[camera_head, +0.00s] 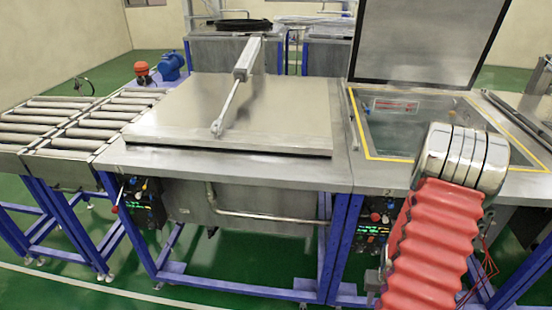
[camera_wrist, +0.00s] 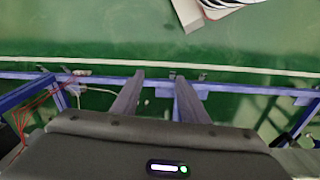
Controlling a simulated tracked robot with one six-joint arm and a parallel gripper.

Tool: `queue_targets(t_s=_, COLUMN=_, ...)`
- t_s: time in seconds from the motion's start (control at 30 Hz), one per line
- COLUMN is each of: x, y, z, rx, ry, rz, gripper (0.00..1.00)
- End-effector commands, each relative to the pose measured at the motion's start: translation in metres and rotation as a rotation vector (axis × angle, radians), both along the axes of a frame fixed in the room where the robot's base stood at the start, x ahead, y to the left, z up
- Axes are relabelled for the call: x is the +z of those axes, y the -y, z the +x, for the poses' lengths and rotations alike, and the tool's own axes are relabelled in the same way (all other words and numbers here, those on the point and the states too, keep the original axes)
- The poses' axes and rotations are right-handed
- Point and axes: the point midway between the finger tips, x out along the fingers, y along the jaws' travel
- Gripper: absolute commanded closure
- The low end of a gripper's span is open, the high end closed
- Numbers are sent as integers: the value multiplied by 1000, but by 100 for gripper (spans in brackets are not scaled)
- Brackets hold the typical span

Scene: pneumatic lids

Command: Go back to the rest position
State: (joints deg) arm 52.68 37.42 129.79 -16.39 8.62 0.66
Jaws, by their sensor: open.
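My gripper (camera_wrist: 159,77) shows in the wrist view with its two dark fingers apart and nothing between them. It points at the green floor, near a blue frame bar (camera_wrist: 85,75). In the head view my arm, with a red ribbed sleeve and a silver joint, rises at the lower right in front of the right tank (camera_head: 400,135). The gripper itself cannot be made out there. The left tank's lid (camera_head: 240,110) lies flat and shut, with a pneumatic cylinder (camera_head: 240,75) on top. The right tank's lid (camera_head: 420,40) stands upright and open.
A roller conveyor (camera_head: 75,120) stands at the left. Control boxes (camera_head: 145,200) (camera_head: 375,222) with knobs hang under the front edge. Blue legs (camera_head: 340,240) carry the tanks. A striped object (camera_wrist: 222,6) lies at the top of the wrist view. Green floor lies open in front.

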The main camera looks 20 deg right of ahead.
Motion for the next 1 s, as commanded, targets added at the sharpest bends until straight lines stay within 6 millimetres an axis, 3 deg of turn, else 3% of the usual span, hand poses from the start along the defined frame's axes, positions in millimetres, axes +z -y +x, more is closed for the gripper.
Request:
queue_targets(t_s=0.4, x=97, y=-52, z=23, rx=53, ry=-60, rz=17, gripper=60)
queue_targets(t_s=1.0, x=216, y=-150, z=37, rx=169, ry=-52, rz=32, gripper=60)
